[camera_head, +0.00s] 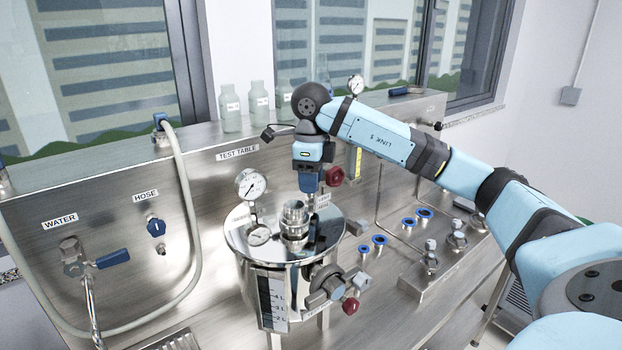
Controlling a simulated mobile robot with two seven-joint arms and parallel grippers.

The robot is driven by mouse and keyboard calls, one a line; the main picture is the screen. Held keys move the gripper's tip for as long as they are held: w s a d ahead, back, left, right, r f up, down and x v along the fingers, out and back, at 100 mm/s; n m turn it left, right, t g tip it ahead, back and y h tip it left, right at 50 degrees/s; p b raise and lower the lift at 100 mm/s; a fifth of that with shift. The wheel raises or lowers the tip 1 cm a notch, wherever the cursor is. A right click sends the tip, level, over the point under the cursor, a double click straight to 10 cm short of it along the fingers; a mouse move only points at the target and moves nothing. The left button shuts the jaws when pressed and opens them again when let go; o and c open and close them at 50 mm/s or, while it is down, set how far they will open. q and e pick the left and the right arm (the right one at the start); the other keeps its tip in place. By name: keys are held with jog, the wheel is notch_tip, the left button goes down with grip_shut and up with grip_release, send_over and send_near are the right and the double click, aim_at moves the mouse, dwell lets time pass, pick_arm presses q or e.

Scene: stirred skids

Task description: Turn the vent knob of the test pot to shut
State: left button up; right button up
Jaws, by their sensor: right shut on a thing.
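The test pot (250,262) is a shiny steel vessel with a level scale on its front. Its lid (322,236) carries a central metal fitting (294,220) and two gauges. My right gripper (309,188) points down over the back of the lid, behind the central fitting. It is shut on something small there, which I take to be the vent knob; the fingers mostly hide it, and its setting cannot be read. A small label (323,200) stands just beside the fingertips. My left gripper is out of view.
A red knob (334,176) sits close right of my right gripper. A valve with a red knob (350,305) juts from the pot's front right. A pressure gauge (250,185) stands left. Valves and blue-ringed ports (424,213) lie right. A hose (190,205) hangs left.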

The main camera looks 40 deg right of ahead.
jog(key=m, duration=0.5)
jog(key=shift+r+m, duration=0.1)
jog(key=shift+m, duration=0.2)
jog(key=m, duration=0.6)
jog(key=shift+p, duration=0.3)
jog(key=o, duration=0.9)
jog(key=shift+r, duration=0.45)
jog(key=shift+r+p, duration=1.15)
jog(key=shift+r, duration=5.3)
